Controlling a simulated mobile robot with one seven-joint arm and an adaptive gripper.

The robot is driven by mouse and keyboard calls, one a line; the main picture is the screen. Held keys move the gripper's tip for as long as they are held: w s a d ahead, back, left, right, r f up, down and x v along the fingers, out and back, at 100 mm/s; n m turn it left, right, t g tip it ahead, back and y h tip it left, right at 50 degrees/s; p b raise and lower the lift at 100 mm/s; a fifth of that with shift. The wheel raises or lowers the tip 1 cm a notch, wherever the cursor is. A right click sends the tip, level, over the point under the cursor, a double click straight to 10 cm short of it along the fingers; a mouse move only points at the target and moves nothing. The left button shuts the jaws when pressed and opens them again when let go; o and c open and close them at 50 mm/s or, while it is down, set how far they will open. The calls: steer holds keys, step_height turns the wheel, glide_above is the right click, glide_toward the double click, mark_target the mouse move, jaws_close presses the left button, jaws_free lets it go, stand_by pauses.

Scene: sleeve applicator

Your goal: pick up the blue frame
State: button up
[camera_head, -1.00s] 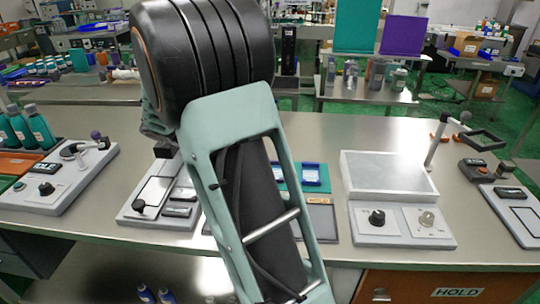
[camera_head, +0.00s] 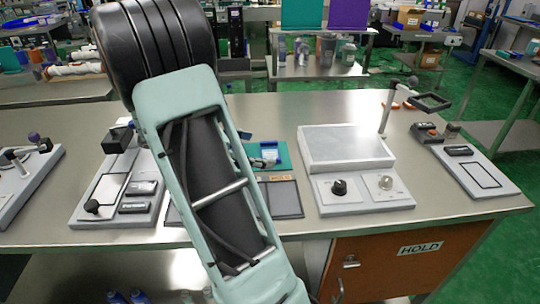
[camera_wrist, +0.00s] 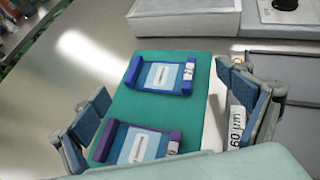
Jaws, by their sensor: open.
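The nearer frame (camera_wrist: 138,143) looks similar, with more purple ends, and is partly cut off by my own wrist at the bottom of the wrist view. My gripper (camera_wrist: 166,108) is open, with one finger left of the mat and one at its right edge. It holds nothing. In the head view, a bit of blue frame (camera_head: 269,147) shows on the mat (camera_head: 284,153) beside my arm; the rest is hidden.
A grey box-topped device (camera_head: 345,145) with knobs stands right of the mat. A dark tray (camera_head: 281,198) lies in front of the mat. A white panel device (camera_head: 112,200) stands left, and a lamp-like stand (camera_head: 386,110) at the back right.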

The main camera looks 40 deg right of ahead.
mark_target(263, 156)
steer(key=shift+x, duration=1)
steer(key=shift+a, duration=0.1)
steer(key=c, duration=1.2)
steer(key=shift+r, duration=0.1)
steer(key=shift+c, duration=0.2)
steer(key=shift+r, duration=0.45)
step_height(263, 156, up, 3)
steer(key=shift+f+p, duration=0.2)
steer(key=shift+p, duration=0.25)
steer(key=s+r+p, duration=0.2)
steer(key=s+r, duration=0.7)
steer(key=s, duration=0.4)
steer(key=shift+s+r+p, duration=0.35)
